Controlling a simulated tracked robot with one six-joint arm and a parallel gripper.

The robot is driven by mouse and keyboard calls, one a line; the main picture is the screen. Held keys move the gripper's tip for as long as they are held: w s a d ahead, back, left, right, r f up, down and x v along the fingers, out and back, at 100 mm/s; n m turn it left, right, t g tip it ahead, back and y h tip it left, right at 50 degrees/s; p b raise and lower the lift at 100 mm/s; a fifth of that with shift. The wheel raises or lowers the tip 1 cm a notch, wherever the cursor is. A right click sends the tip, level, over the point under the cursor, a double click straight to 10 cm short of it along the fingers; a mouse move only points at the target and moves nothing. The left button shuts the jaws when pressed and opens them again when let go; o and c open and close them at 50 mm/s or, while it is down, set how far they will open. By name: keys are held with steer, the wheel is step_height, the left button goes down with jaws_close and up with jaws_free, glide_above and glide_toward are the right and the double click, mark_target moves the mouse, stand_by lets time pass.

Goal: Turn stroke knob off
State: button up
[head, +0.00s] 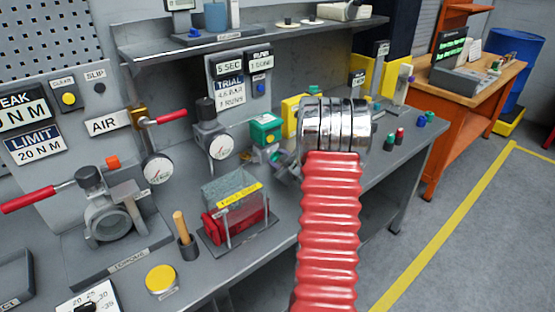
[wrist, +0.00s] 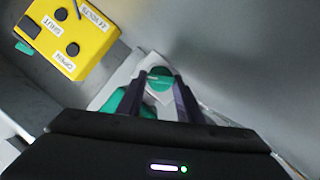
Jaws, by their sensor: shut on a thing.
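In the wrist view, a small dark green round knob (wrist: 160,72) sits at the tips of my gripper (wrist: 157,89). I take it for the stroke knob, but its label is too blurred to read. The two dark fingers stand on either side of it and are shut on it. A light plate and a green body lie under and between the fingers. Which way the knob is turned cannot be told. In the head view, my red and chrome arm hides the gripper and the knob.
A yellow button box with OPEN and SHUT labels (wrist: 72,38) stands at upper left in the wrist view. In the head view, a green box (head: 265,130), a gauge (head: 222,147) and a red-and-grey part in a stand (head: 238,218) are left of my arm.

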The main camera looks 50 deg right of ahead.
steer(key=shift+d+r+m+y, duration=0.1)
steer(key=shift+d+m+y, duration=0.05)
steer(key=shift+m+y, duration=0.75)
steer(key=shift+d+m+y, duration=0.1)
steer(key=shift+m+y, duration=0.5)
steer(key=shift+m, duration=0.6)
steer(key=o, duration=0.8)
steer(key=v, duration=1.3)
steer(key=shift+s+r, duration=0.1)
steer(key=shift+s, duration=0.3)
steer(key=shift+w, duration=0.1)
